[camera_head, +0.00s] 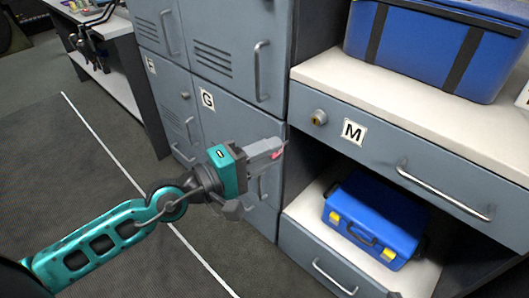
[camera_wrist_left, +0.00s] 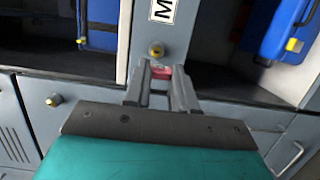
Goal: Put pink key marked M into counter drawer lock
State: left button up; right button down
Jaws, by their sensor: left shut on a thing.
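The counter drawer (camera_head: 380,150) has a label marked M and a round brass lock (camera_head: 319,117) at its left end. The lock also shows in the left wrist view (camera_wrist_left: 154,51), just beyond my fingertips. My left gripper (camera_head: 278,152) is shut on the pink key (camera_head: 277,155), in front of the cabinets, left of and a little below the lock in the head view. Only a small pink part of the key (camera_wrist_left: 161,70) shows between the fingers; its mark and shaft cannot be made out. The key is apart from the lock in the head view. My right gripper is out of view.
Grey lockers (camera_head: 216,60) with handles, one labelled G, stand left of the counter. A large blue case (camera_head: 432,45) stands on the white countertop (camera_head: 330,72). A smaller blue case (camera_head: 372,222) sits on the shelf below the drawer. The floor at left is open.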

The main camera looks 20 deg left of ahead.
pick_arm(q)
jog(key=shift+a+x, duration=0.25)
jog(key=shift+x, duration=1.05)
send_near(316, 122)
jog(key=shift+d+x, duration=0.25)
jog(key=shift+x, duration=1.4)
jog(key=shift+w+d+r, duration=0.1)
jog(key=shift+w+d, duration=0.2)
jog(key=shift+w, duration=0.35)
jog(key=shift+w+d, duration=0.2)
jog(key=shift+w, duration=0.35)
dwell(0.7)
